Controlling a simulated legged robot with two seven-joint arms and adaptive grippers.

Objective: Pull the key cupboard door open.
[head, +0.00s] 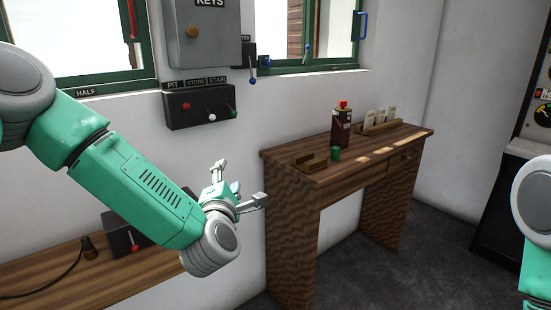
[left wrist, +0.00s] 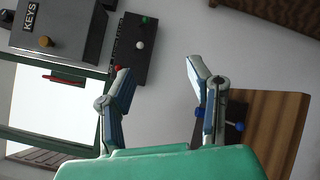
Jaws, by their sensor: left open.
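The key cupboard (head: 210,40) is a grey box marked KEYS on the wall, at the top of the head view. Its door looks shut, with a round brass-coloured knob (head: 192,32) at the left. In the left wrist view the cupboard (left wrist: 60,25) lies sideways at the upper left, with its knob (left wrist: 46,41). My left gripper (head: 246,183) is open and empty, below and right of the cupboard and well apart from it. Its two fingers also show spread in the left wrist view (left wrist: 160,90). Of my right arm only a part shows at the head view's right edge; its gripper is out of view.
A switch box (head: 200,105) with red, white and green knobs sits below the cupboard. A lever with a blue ball (head: 253,80) is right of it. Green-framed windows flank the cupboard. A wooden desk (head: 290,175) with a bottle (head: 341,128) stands at right. A wooden bench (head: 60,275) runs lower left.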

